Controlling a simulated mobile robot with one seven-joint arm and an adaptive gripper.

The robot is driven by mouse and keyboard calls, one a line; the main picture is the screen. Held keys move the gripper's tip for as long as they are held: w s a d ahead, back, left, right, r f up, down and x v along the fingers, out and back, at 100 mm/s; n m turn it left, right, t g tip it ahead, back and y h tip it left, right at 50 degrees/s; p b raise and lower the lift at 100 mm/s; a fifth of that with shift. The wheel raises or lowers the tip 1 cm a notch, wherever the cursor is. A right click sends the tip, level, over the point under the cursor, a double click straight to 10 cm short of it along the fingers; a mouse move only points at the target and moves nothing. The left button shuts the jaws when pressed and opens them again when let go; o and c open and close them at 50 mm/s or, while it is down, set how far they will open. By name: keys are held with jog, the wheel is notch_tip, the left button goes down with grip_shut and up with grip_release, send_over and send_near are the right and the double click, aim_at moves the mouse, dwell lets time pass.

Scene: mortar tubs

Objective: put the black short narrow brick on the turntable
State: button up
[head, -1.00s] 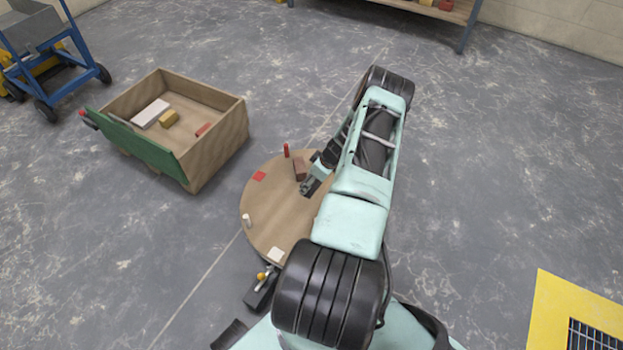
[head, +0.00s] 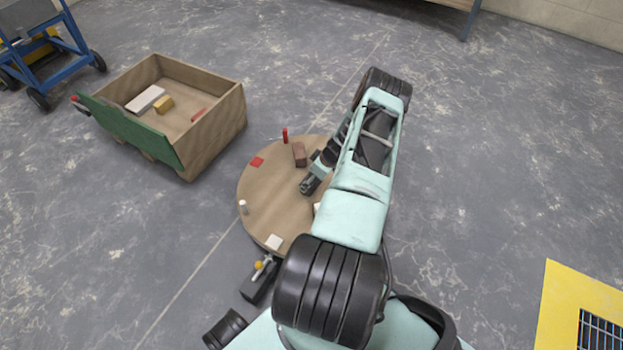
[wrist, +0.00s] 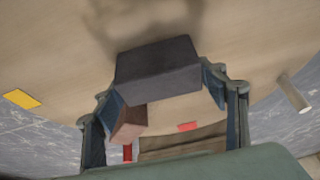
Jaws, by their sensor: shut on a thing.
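The black brick (wrist: 155,70) is between the two fingers of my gripper (wrist: 162,82) in the wrist view, and a shadow lies beside it on the board. The round wooden turntable (head: 268,200) fills much of the wrist view (wrist: 60,50) behind the brick. In the head view my gripper (head: 308,187) is over the turntable, right of its middle; the brick is hard to tell from the dark fingers there. I cannot tell whether the brick touches the turntable.
A brown brick (head: 299,154) stands on the turntable beyond my gripper. Near the rim are a red peg (head: 285,135), a red patch (head: 257,161), a white peg (head: 243,207) and a pale patch (head: 273,242). A wooden crate (head: 222,125) stands at the left.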

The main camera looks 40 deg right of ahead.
jog(key=shift+f, duration=0.45)
jog(key=o, duration=1.6)
jog(key=v, duration=1.2)
